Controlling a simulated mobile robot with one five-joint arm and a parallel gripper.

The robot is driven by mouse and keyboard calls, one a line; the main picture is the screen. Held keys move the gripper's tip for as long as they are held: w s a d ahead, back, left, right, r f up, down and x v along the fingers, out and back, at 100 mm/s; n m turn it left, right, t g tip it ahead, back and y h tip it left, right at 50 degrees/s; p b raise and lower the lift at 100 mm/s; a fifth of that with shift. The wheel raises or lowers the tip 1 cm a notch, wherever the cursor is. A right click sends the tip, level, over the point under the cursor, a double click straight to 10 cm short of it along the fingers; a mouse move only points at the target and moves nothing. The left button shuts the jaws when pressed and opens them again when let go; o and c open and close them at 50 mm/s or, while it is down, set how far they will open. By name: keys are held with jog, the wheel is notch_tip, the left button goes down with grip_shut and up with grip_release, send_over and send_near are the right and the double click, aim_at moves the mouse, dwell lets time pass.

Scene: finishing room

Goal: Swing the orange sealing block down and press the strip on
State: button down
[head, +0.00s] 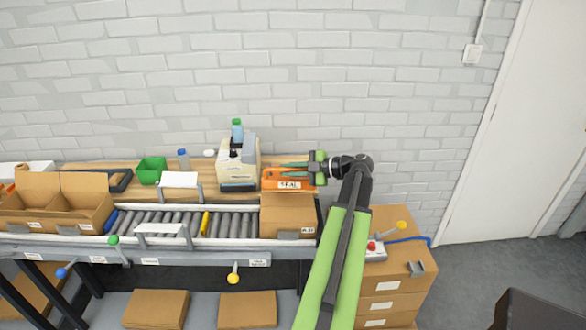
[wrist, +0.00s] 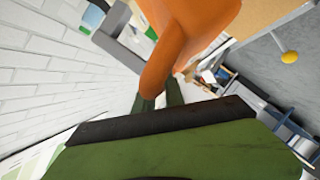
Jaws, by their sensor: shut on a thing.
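The orange sealing block (head: 288,185), with a white SEAL label, is at the right end of the wooden bench top, behind a closed-looking carton (head: 287,215) on the roller conveyor. My gripper (head: 290,168) reaches it from the right with its fingers level. In the wrist view the orange block (wrist: 205,25) fills the top middle, and its rounded orange bar runs down between my fingers (wrist: 160,97). My gripper is shut on that bar. I cannot make out a strip on the carton; the block's underside is hidden.
A cream dispenser machine (head: 239,165) stands just left of the block. A green bin (head: 151,170) is further left, and an open carton (head: 60,205) is at the far left. Stacked cartons (head: 385,285) and a red-button box (head: 374,250) are right of the conveyor (head: 225,222).

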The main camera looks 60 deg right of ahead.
jog(key=a+f+b, duration=0.1)
jog(key=f+b, duration=0.1)
jog(key=s+a+f+b, duration=0.1)
jog(key=f+b, duration=0.1)
jog(key=f, duration=0.1)
jog(key=a+f+b, duration=0.1)
jog(key=f+b, duration=0.1)
jog(key=shift+s+f+b, duration=0.35)
jog(key=c, duration=1.7)
grip_release()
jog(key=p+v, duration=0.4)
jog(key=v, duration=1.3)
jog(key=shift+s+p, duration=0.15)
jog(key=shift+p, duration=0.2)
